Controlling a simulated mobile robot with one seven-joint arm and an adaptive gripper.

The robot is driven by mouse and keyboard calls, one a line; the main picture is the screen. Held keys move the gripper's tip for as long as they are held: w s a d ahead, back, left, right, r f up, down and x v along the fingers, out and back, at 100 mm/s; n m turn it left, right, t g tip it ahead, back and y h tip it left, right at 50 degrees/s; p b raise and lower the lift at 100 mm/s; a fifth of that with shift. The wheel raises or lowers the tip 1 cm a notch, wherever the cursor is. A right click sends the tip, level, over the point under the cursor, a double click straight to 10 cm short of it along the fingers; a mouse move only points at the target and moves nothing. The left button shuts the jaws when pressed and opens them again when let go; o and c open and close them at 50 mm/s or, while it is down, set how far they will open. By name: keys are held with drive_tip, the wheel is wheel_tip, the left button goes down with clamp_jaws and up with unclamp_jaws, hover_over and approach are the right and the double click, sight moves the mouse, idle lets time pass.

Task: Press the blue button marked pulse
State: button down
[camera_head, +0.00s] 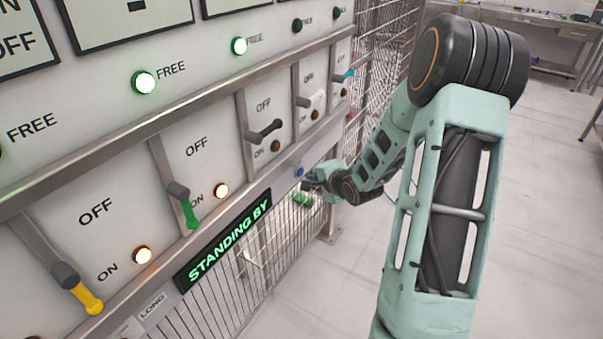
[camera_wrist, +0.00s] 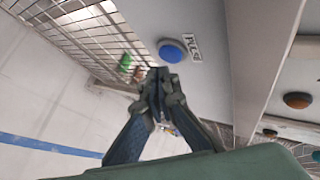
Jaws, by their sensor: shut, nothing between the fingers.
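The blue button (camera_head: 299,172) sits on the lower rail of the panel, to the right of the "STANDING BY" display. In the wrist view the blue button (camera_wrist: 172,52) is large and round, beside a small label reading PULSE (camera_wrist: 193,47). My gripper (camera_head: 308,185) is just below and right of the button in the head view. In the wrist view my gripper (camera_wrist: 158,75) is shut and empty, its fingertips close to the button's lower edge in the picture. I cannot tell whether they touch it.
Levers in yellow (camera_head: 88,298), green (camera_head: 190,213) and black (camera_head: 264,132) stick out of the panel above the rail. A display (camera_head: 225,243) reads STANDING BY. Wire mesh (camera_head: 270,250) hangs below the rail, with a green item (camera_head: 302,199) near the gripper. Open floor lies to the right.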

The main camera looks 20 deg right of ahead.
idle(0.7)
drive_tip(key=shift+w+a, duration=0.25)
drive_tip(key=shift+w, duration=0.1)
drive_tip(key=shift+w+a, duration=0.25)
drive_tip(key=shift+w, duration=0.05)
idle(0.6)
drive_tip(key=shift+s, duration=0.1)
drive_tip(key=shift+s+d+p, duration=0.5)
drive_tip(key=shift+s+p, duration=0.05)
drive_tip(key=s+d+p, duration=0.1)
drive_tip(key=s, duration=0.1)
drive_tip(key=s+d+p, duration=0.1)
drive_tip(key=s+d, duration=0.1)
drive_tip(key=shift+p, duration=0.3)
idle(0.4)
